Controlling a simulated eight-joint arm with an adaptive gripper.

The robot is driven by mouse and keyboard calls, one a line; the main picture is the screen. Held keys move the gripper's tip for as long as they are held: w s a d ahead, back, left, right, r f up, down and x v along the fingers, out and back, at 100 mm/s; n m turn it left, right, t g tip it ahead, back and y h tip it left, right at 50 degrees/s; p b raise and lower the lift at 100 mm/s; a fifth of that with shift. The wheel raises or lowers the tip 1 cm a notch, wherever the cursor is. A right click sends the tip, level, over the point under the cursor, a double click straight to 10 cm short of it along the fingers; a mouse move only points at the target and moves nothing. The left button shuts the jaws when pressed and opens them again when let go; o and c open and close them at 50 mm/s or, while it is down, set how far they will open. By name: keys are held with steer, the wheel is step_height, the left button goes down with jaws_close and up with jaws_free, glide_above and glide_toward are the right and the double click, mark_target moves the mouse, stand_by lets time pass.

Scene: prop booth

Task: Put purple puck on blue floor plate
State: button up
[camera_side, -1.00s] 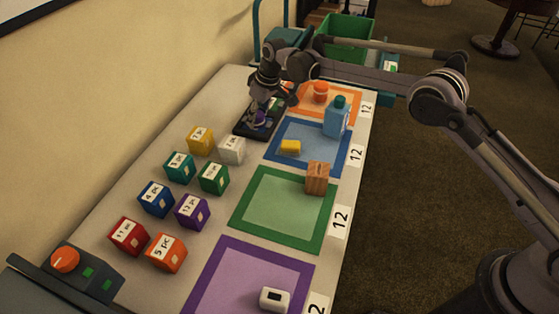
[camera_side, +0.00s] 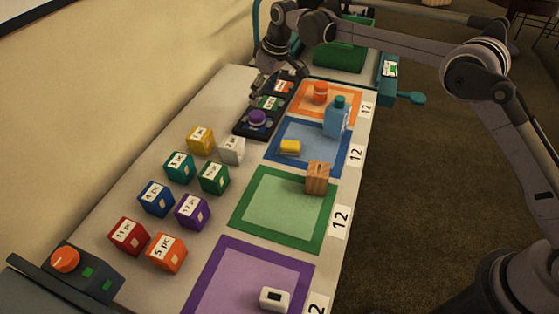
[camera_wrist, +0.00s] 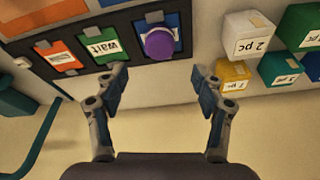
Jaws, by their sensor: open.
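The purple puck (camera_side: 257,117) sits on the blue floor plate at the near end of a dark tray (camera_side: 240,130). In the wrist view the puck (camera_wrist: 159,43) covers much of the blue plate (camera_wrist: 172,20), whose edges show around it. My gripper (camera_side: 266,88) is open and empty, apart from the puck, beyond it along the tray's wall side. In the wrist view the open fingers of my gripper (camera_wrist: 160,80) are spread, with the puck ahead of the gap between them.
The tray also bears a green plate (camera_wrist: 102,45) and an orange plate (camera_wrist: 58,57). Several labelled cubes, including a white one (camera_side: 232,150), stand near the tray.

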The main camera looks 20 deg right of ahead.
steer(key=s+d+r+m+t, duration=0.2)
steer(key=s+d+r+m, duration=0.1)
steer(key=s+d+r, duration=1.15)
steer(key=s+d+f+m+t, duration=0.1)
steer(key=s+d+f, duration=0.1)
steer(key=s, duration=0.5)
steer(key=s+d+f+m+h, duration=0.1)
steer(key=s+d+f, duration=0.1)
steer(key=s, duration=0.6)
steer(key=s+d+f+m+t, duration=0.1)
steer(key=s+f, duration=0.3)
steer(key=s, duration=0.4)
steer(key=shift+d+t+h, duration=0.3)
steer(key=shift+d+h, duration=0.1)
steer(key=shift+d, duration=0.1)
